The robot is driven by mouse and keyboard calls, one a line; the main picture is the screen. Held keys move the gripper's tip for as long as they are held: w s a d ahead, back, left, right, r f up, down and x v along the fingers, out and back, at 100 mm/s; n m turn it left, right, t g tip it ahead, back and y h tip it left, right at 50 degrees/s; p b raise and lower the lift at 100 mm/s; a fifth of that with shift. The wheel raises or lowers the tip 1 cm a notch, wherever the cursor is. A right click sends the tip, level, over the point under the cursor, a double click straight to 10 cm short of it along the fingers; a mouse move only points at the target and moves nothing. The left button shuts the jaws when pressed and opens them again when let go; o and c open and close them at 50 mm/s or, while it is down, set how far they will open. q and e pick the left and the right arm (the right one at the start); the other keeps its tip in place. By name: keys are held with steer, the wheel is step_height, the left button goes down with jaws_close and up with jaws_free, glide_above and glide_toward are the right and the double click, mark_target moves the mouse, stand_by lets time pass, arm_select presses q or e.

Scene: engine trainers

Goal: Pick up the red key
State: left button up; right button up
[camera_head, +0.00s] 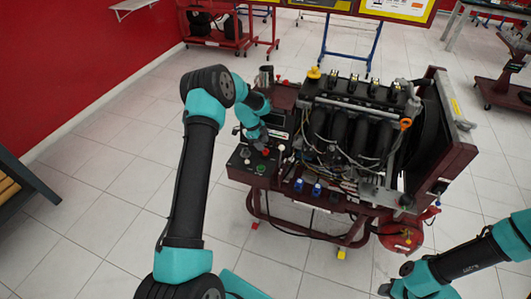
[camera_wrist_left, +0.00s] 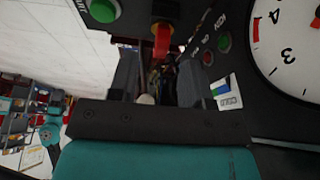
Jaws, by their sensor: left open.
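The red key (camera_wrist_left: 162,42) stands out from the dark control panel in the left wrist view, with a yellow part behind it. My left gripper (camera_wrist_left: 158,70) is open, one dark finger on each side of the gap. The key lines up with this gap, near the fingertips; I see no contact. In the head view my left gripper (camera_head: 259,138) is over the control box at the left of the engine trainer (camera_head: 350,140), and I cannot make out the key for certain. My right arm's end (camera_head: 392,288) is at the bottom right; its fingers are unclear.
In the left wrist view, a green START button (camera_wrist_left: 103,10) is left of the key. Engine hoses and wires stand right of the control box.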

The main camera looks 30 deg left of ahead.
mark_target(266, 153)
arm_select(q)
steer(key=x, duration=0.4)
stand_by(0.4)
jaws_close()
